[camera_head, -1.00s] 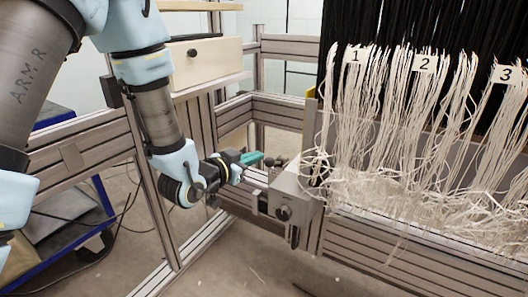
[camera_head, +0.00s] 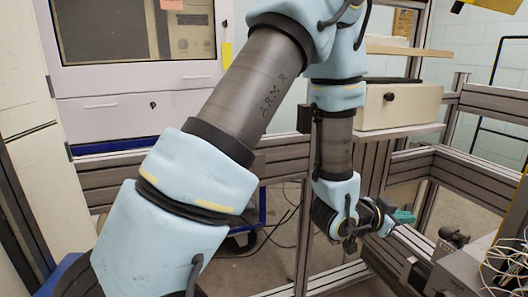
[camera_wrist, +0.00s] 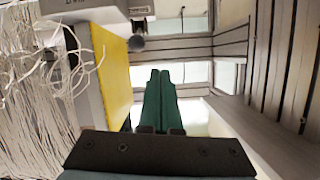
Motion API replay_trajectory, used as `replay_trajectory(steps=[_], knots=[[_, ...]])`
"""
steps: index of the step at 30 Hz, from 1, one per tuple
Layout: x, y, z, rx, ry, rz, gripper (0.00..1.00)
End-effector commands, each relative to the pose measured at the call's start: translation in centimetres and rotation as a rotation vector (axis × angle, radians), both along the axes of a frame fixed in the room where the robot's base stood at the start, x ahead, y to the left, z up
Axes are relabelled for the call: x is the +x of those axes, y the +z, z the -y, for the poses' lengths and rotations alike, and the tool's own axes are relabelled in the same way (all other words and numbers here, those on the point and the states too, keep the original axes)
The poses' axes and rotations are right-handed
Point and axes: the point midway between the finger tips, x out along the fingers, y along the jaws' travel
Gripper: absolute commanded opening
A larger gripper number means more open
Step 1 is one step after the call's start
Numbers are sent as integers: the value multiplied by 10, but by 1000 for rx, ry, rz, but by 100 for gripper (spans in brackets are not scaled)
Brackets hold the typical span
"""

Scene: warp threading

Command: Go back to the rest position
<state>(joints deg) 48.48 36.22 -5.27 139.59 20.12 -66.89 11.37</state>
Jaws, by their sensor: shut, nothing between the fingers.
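My gripper (camera_head: 403,216) has green fingers and is in front of the metal frame, right of the middle of the head view. In the wrist view my gripper (camera_wrist: 160,76) points away from the camera with its two fingers side by side, closed together and empty. Loose white threads (camera_head: 508,258) show at the right edge of the head view. The white threads (camera_wrist: 35,85) also hang at the left of the wrist view, apart from the fingers. The numbered bundles are out of the head view.
A metal block with a knob (camera_head: 462,270) stands right of my gripper. Aluminium rails (camera_head: 470,170) run behind it. A beige drawer box (camera_head: 398,105) sits on a shelf above. A yellow panel (camera_wrist: 112,75) is left of the fingers. A white cabinet (camera_head: 140,100) stands at the back left.

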Motion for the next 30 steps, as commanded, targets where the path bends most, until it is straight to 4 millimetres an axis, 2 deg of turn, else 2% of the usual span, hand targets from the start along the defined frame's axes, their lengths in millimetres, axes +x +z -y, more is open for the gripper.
replay_trajectory(steps=[1, 3, 5, 6, 8, 9, 11, 12, 15, 18, 21, 26, 27, 30], knots=[[26, 1, -20, 50, 69, -12, 0], [59, -2, -55, 141, 179, -52, 0], [86, -4, -91, 220, 281, -97, 0], [100, -5, -117, 270, 350, -135, 0], [116, -7, -158, 341, 454, -197, 0], [124, -7, -186, 383, 525, -245, 0], [130, -7, -230, 445, 630, -325, 0], [130, -6, -259, 482, 700, -383, 0], [121, -2, -321, 553, 853, -530, 0], [101, 2, -367, 600, 971, -668, 0], [79, 8, -402, 628, 1067, -797, 0], [38, 19, -442, 650, 1192, -1000, 0], [36, 33, -442, 655, 1192, -1011, 0], [37, 54, -440, 659, 1185, -1006, 0]])
